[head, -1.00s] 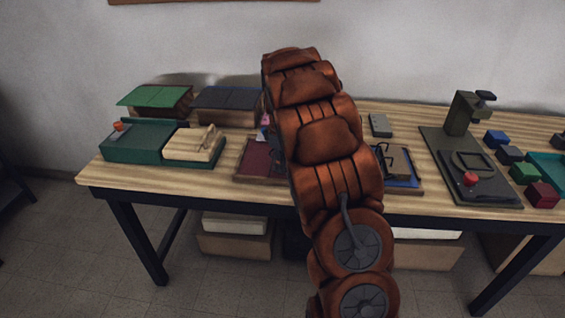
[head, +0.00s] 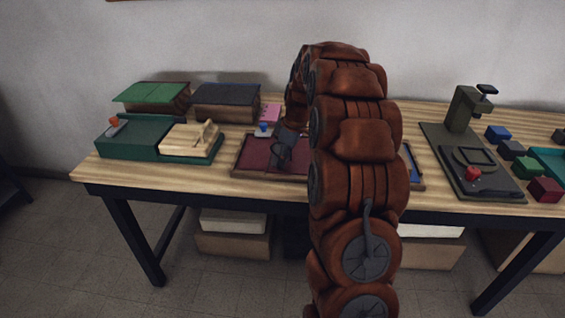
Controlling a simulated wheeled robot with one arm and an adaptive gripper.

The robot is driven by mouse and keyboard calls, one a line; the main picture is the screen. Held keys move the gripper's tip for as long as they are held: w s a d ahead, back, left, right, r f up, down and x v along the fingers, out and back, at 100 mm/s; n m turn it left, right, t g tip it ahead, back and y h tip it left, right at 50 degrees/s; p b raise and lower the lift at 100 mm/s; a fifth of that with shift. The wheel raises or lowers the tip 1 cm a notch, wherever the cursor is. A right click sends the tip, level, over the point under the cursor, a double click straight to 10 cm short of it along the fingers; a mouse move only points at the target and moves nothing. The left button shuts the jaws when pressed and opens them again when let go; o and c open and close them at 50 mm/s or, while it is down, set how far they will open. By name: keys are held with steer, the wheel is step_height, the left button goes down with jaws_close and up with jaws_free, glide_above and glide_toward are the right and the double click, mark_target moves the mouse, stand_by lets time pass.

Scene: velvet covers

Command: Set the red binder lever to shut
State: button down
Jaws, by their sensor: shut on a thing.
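The red binder (head: 256,153) lies open and flat on the table, left of my arm, with a dark maroon inside. The lever and the fingertips are too small and dark to tell apart, so the lever's angle cannot be told. My arm hides the binder's right side. A blue binder (head: 413,164) shows only as a strip right of my arm.
Left are a green box with an orange knob (head: 114,122) and a pale wooden block (head: 187,139). Behind stand a green-topped box (head: 152,94), a dark-topped box (head: 227,100) and a pink pad (head: 270,113). Right is a dark press (head: 470,165) with several coloured blocks.

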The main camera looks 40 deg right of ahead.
steer(key=shift+s+d+f+t+y+b, duration=0.3)
steer(key=shift+t+y+b, duration=0.45)
steer(key=shift+b, duration=0.75)
steer(key=shift+s+d+f+t+y+b, duration=0.25)
steer(key=shift+t+y+b, duration=0.5)
steer(key=shift+b, duration=0.75)
steer(key=shift+f+y+b, duration=0.1)
steer(key=shift+y+b, duration=0.2)
steer(key=shift+b, duration=0.1)
steer(key=shift+t, duration=0.3)
steer(key=c, duration=1.1)
jaws_free()
steer(key=shift+o, duration=0.2)
steer(key=shift+d+r, duration=0.1)
steer(key=shift+r, duration=0.1)
steer(key=v, duration=1.1)
steer(key=shift+s+d+r, duration=0.15)
steer(key=shift+d+r, duration=0.1)
steer(key=shift+d, duration=0.05)
steer(key=shift+c, duration=0.2)
